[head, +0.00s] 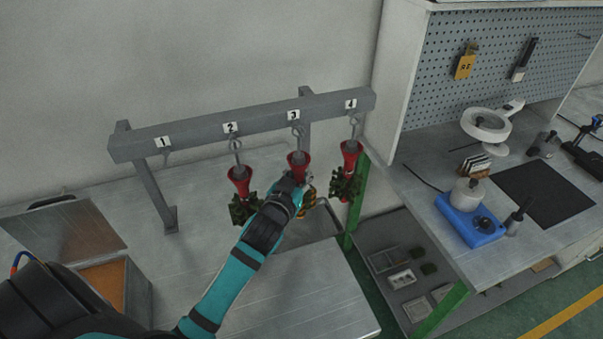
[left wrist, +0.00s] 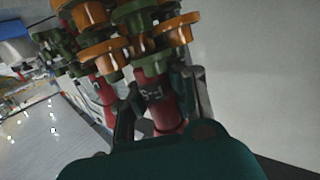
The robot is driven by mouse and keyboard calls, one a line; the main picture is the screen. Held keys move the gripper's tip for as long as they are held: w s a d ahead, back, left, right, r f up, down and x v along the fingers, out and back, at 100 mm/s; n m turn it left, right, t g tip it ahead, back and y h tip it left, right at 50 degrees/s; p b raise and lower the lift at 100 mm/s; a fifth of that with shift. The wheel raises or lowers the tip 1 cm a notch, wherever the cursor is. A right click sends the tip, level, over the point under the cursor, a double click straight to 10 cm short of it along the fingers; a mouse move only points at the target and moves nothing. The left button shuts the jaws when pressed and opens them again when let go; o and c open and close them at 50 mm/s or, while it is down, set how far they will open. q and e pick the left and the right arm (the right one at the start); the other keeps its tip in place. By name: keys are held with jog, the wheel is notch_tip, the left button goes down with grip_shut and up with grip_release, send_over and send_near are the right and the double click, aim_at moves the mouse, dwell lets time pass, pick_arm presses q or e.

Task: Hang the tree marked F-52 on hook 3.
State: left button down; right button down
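The rack (head: 240,122) carries hooks numbered 1 to 4. A tree with a red cup (head: 298,162) is below hook 3 (head: 296,130), upright, its top fitting at the hook. My left gripper (head: 296,190) is at this tree, just under the cup, and hides part of it. In the left wrist view the gripper (left wrist: 160,108) has its fingers on both sides of the red stem (left wrist: 166,112) and appears shut on it. The stem's mark starts with F-5; the last digit is unclear. Orange and green rings (left wrist: 110,55) surround the tree. My right gripper is not in view.
Other trees hang from hook 2 (head: 239,178) and hook 4 (head: 350,155), close on either side. Hook 1 (head: 165,150) is empty. A metal table (head: 300,300) lies below. A workbench (head: 480,235) with a blue device (head: 470,222) stands at right.

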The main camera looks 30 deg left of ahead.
pick_arm(q)
jog(key=c, duration=1.4)
grip_release()
jog(key=v, duration=1.2)
jog(key=shift+d, duration=0.1)
